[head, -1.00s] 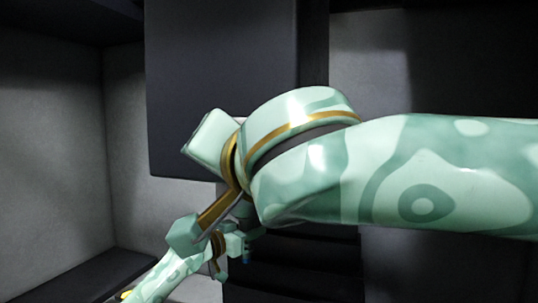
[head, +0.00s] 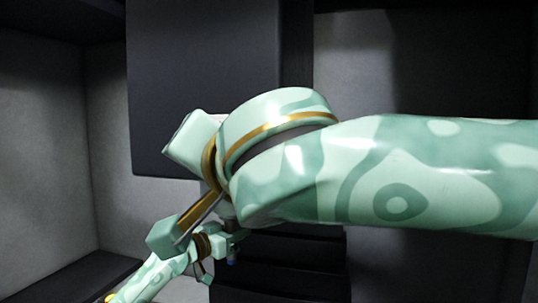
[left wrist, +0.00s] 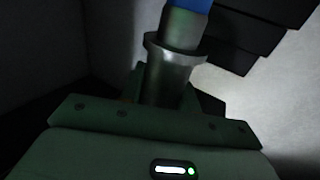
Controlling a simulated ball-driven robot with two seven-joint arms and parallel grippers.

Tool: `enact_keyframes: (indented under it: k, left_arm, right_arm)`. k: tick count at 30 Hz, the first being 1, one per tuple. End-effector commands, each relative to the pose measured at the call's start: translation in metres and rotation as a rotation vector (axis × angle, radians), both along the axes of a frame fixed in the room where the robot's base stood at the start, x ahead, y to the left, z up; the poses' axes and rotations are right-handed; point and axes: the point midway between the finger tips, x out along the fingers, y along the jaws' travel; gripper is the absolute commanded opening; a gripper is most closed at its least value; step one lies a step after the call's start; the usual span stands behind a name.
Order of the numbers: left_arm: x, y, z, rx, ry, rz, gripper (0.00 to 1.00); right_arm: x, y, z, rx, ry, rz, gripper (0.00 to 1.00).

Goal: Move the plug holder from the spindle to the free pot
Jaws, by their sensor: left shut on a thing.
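In the head view my left gripper (head: 226,243) is low and left of centre, small and partly covered by my right arm. It is shut on the plug holder, whose blue end (head: 232,262) shows just below the fingers. In the left wrist view the holder (left wrist: 170,72) is a grey metal cylinder with a wide collar and a blue part at the top edge of the picture. It stands between the fingers of my left gripper (left wrist: 165,100). I cannot pick out the spindle or the free pot.
A large dark block (head: 200,70) hangs behind my arms. Dark stepped shelves (head: 290,282) stand low behind the holder; similar dark steps (left wrist: 235,45) show at upper right in the left wrist view. Grey walls (head: 40,160) enclose the left. My right arm hides much of the middle.

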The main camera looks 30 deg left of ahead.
Motion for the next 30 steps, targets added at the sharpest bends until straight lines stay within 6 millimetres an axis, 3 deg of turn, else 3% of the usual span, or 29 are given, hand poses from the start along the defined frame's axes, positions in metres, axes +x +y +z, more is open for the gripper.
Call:
enact_keyframes:
  k: [21,30]
  left_arm:
    - [0.000,0.000,-0.045,0.001,-0.002,0.000,0.00]
    - [0.000,0.000,-0.046,-0.001,-0.004,0.000,0.00]
  right_arm:
    - [0.004,0.000,-0.045,0.000,0.007,0.000,0.00]
    - [0.004,0.000,-0.046,0.001,0.008,0.000,0.00]
